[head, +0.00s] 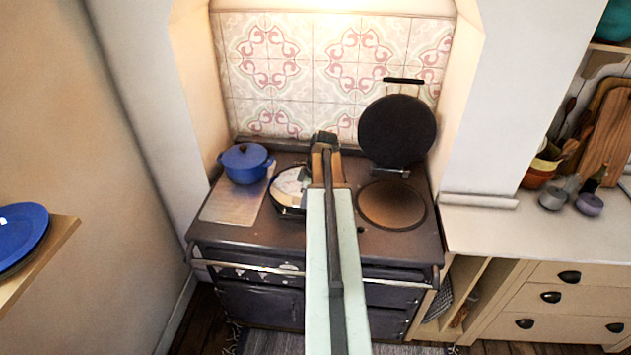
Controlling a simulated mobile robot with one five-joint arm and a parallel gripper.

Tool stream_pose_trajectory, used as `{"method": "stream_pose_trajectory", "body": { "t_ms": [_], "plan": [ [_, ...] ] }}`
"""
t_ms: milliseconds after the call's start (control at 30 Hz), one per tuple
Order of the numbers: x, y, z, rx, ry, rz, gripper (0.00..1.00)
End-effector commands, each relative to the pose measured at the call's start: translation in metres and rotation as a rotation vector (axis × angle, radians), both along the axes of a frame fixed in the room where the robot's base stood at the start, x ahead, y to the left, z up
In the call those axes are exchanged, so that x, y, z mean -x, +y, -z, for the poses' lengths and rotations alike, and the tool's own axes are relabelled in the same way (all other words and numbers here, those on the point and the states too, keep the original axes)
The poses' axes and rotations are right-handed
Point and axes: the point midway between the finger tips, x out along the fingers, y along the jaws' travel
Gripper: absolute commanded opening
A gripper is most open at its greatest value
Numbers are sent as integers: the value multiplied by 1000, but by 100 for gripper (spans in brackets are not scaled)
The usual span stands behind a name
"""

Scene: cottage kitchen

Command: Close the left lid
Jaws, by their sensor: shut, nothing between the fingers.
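On the dark stove top (300,226), a shiny, pale, dark-rimmed round shape (289,184) sits left of my arm. It looks like the left lid lying low and roughly flat, but my arm hides its right part, so I cannot tell fully. The right lid (397,131) is a dark disc standing upright, with a black bar handle above it. The right hotplate (391,205) is uncovered. My gripper (326,146) is shut and empty, at the back middle of the stove between the two lids. I cannot tell whether it touches the left one.
A blue lidded pot (246,164) stands at the stove's back left, behind a pale flat panel (233,204). A tiled wall (290,65) closes the back. A metal rail (245,262) runs along the stove front. A counter (490,222) adjoins at right; a blue plate (20,233) is at left.

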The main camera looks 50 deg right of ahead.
Motion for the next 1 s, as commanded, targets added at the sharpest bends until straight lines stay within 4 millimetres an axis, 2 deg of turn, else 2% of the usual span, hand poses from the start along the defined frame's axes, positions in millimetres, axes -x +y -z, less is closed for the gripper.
{"method": "stream_pose_trajectory", "body": {
  "t_ms": [33, 100, 233, 433, 667, 1000],
  "plan": [
    [12, -21, -35, 5, -16, -10, 0],
    [25, -38, -48, 14, -33, -32, 0],
    [37, -54, -56, 24, -50, -56, 0],
    [38, -55, -50, 27, -54, -63, 0],
    [33, -52, -25, 26, -53, -62, 0],
    [15, -43, 45, 26, -53, -63, 0]
  ]
}}
